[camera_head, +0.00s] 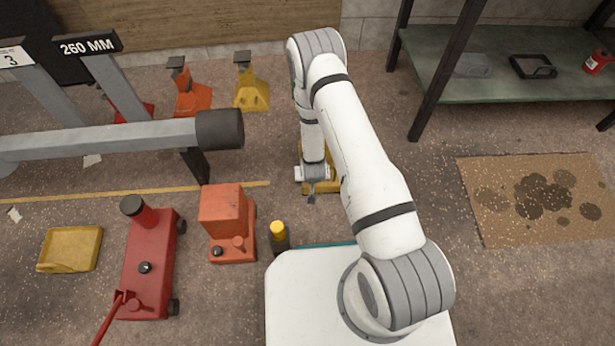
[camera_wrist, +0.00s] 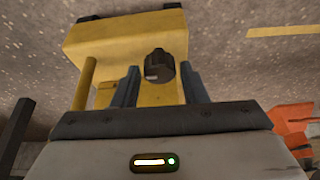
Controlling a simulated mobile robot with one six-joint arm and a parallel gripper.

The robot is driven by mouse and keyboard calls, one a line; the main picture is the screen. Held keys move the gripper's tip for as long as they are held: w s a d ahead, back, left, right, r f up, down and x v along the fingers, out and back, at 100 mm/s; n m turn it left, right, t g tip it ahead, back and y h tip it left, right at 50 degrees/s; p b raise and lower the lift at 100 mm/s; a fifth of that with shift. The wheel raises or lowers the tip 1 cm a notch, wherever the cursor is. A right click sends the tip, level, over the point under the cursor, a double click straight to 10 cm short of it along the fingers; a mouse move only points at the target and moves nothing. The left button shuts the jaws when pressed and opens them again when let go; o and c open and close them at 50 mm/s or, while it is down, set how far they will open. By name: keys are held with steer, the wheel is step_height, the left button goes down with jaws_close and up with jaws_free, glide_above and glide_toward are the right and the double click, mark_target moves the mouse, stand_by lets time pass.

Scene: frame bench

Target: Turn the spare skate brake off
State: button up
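A yellow skate (camera_head: 325,185) stands on the floor in the head view, mostly hidden behind my arm. In the wrist view the yellow body (camera_wrist: 115,35) fills the upper middle, and a dark round knob (camera_wrist: 158,65) with a small pale mark at its left sticks out towards me. This knob looks like the brake control, but its setting cannot be read. My gripper (camera_head: 312,196) is low beside the skate; in the wrist view its two fingers (camera_wrist: 159,72) are apart, one on each side of the knob, with gaps showing. It is open and empty.
An orange jack (camera_head: 228,222), a red trolley jack (camera_head: 150,265) and a yellow-capped dark bottle (camera_head: 279,238) stand left. A grey beam (camera_head: 110,140) lies further back, before orange (camera_head: 190,95) and yellow (camera_head: 251,92) stands. Stained cardboard (camera_head: 490,215) and a bench (camera_head: 480,92) are right.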

steer(key=c, duration=0.6)
steer(key=shift+o, duration=0.7)
steer(key=shift+a, duration=0.3)
steer(key=shift+d, duration=0.1)
steer(key=shift+c, duration=1)
steer(key=m+h+p, duration=0.1)
steer(key=m, duration=0.2)
steer(key=shift+r+m, duration=0.1)
steer(key=shift+m, duration=0.2)
steer(key=m+p, duration=0.1)
steer(key=m+g+h+p, duration=0.1)
steer(key=m, duration=0.1)
steer(key=shift+w+r+m+h, duration=0.1)
steer(key=shift+m+h, duration=0.2)
steer(key=m+g+p, duration=0.1)
steer(key=m, duration=0.2)
steer(key=shift+w+h+p, duration=0.1)
steer(key=shift+h+p, duration=0.25)
steer(key=shift+h, duration=0.05)
steer(key=shift+m+g+p, duration=0.3)
steer(key=shift+m+g, duration=0.1)
steer(key=shift+m, duration=1)
steer(key=shift+h, duration=0.3)
steer(key=o, duration=1)
steer(key=shift+f, duration=0.2)
